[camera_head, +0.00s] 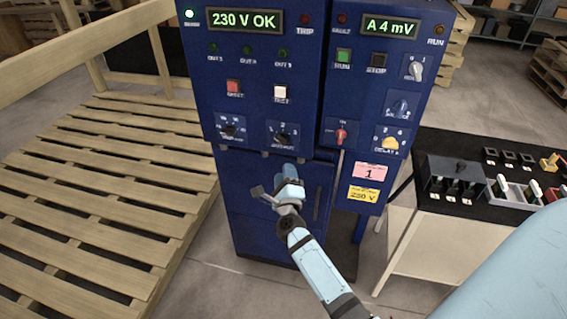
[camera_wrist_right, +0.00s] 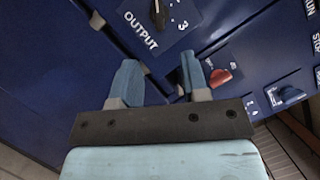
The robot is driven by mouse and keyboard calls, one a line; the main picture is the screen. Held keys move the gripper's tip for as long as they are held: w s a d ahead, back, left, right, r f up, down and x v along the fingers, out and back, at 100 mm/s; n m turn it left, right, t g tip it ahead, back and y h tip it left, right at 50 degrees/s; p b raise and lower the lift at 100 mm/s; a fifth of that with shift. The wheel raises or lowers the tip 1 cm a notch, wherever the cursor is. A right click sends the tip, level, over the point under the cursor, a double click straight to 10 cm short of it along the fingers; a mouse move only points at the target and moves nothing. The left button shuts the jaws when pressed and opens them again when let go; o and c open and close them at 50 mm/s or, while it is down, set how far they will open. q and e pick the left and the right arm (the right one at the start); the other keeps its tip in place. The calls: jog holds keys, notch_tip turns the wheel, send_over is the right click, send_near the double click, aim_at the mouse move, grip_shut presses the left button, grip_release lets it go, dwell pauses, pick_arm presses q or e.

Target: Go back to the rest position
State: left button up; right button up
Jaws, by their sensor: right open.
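My right gripper (camera_head: 290,176) is in front of the blue control cabinet (camera_head: 262,205), just below the OUTPUT knob (camera_head: 284,136). In the right wrist view my gripper (camera_wrist_right: 162,78) has its two blue fingers apart with nothing between them. The OUTPUT knob (camera_wrist_right: 160,12) is ahead of the fingers, near the top edge, and looks clear of them. A red knob (camera_wrist_right: 220,77) appears beyond the right finger. My left gripper is not in either view.
A black-topped table (camera_head: 440,212) with switches and small parts stands at the right. A wooden pallet platform (camera_head: 110,180) with a rail is at the left. The cabinet's displays (camera_head: 245,21) read "230 V OK" and "A 4 mV" (camera_head: 390,27). Bare floor shows in front.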

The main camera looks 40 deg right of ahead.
jog(key=shift+s+a, duration=0.3)
jog(key=shift+s, duration=0.25)
